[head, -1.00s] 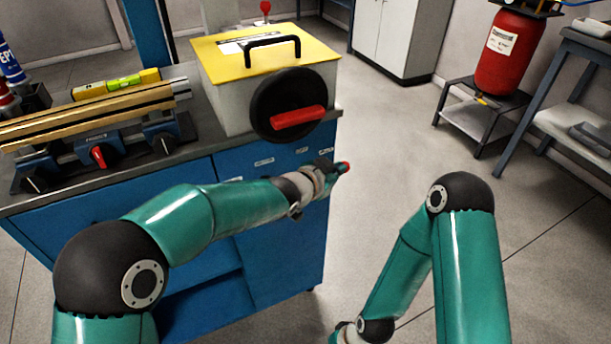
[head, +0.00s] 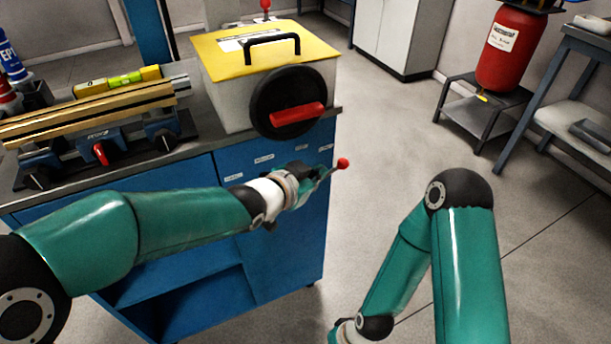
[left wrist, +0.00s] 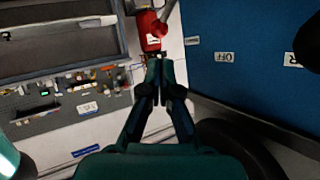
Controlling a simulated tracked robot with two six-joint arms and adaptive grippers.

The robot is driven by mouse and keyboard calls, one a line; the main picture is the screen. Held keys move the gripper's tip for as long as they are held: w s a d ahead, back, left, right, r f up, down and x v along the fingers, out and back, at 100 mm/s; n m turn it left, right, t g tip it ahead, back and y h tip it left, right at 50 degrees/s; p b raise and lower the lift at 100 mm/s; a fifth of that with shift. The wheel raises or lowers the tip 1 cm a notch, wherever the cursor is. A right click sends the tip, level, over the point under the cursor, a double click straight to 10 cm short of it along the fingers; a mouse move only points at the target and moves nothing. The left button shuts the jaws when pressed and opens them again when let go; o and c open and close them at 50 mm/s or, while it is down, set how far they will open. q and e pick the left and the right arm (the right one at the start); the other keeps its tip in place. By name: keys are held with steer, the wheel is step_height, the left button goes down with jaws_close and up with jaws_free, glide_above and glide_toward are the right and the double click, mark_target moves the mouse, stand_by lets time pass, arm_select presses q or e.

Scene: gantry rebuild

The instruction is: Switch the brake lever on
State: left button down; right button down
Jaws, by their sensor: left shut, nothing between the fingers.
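In the head view a red ball knob (head: 343,163) on a thin stem, which looks like the brake lever, sticks out past the right edge of the blue cabinet. My left gripper (head: 320,176) is at this stem, just left of and below the knob. Its fingertips (left wrist: 154,76) are together and empty in the left wrist view. I cannot tell whether they touch the lever. The lever's base is hidden behind my gripper. An OFF label (left wrist: 223,57) shows on the blue cabinet face in the left wrist view. My right gripper is out of view.
The blue cabinet (head: 275,225) carries a yellow-lidded box (head: 225,95) with a black disc (head: 263,95) and red handle (head: 298,114) above my left gripper. Clamped boards (head: 85,112) lie at left. A red tank (head: 503,50) stands behind at right. The floor between is clear.

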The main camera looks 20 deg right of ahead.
arm_select(q)
steer(key=v, duration=0.5)
steer(key=shift+d+r, duration=0.2)
steer(key=shift+f, duration=0.1)
steer(key=s+a+f+n+g+y, duration=0.1)
steer(key=s+a+f+n+y, duration=0.15)
steer(key=a+f, duration=0.6)
steer(key=s+a+f+n+g+y, duration=0.15)
steer(key=a+f+n, duration=0.25)
steer(key=f, duration=0.9)
steer(key=s+a+f+n+g+y, duration=0.1)
steer(key=s+a+f+n+g, duration=0.1)
steer(key=s+a+f+n, duration=0.4)
steer(key=s+a+f+n+g+y, duration=0.1)
steer(key=s+a+f+n+g, duration=0.15)
steer(key=s+a+f, duration=0.6)
steer(key=s+d+r+p, duration=0.1)
steer(key=s+r+p, duration=0.1)
steer(key=r+p, duration=0.6)
steer(key=s+d+r+p, duration=0.1)
steer(key=s+r+p, duration=0.1)
steer(key=r+p, duration=0.6)
steer(key=shift+d+m+g+p, duration=0.2)
steer(key=shift+m+g+p, duration=0.15)
steer(key=shift+p, duration=0.7)
steer(key=shift+w+r, duration=0.1)
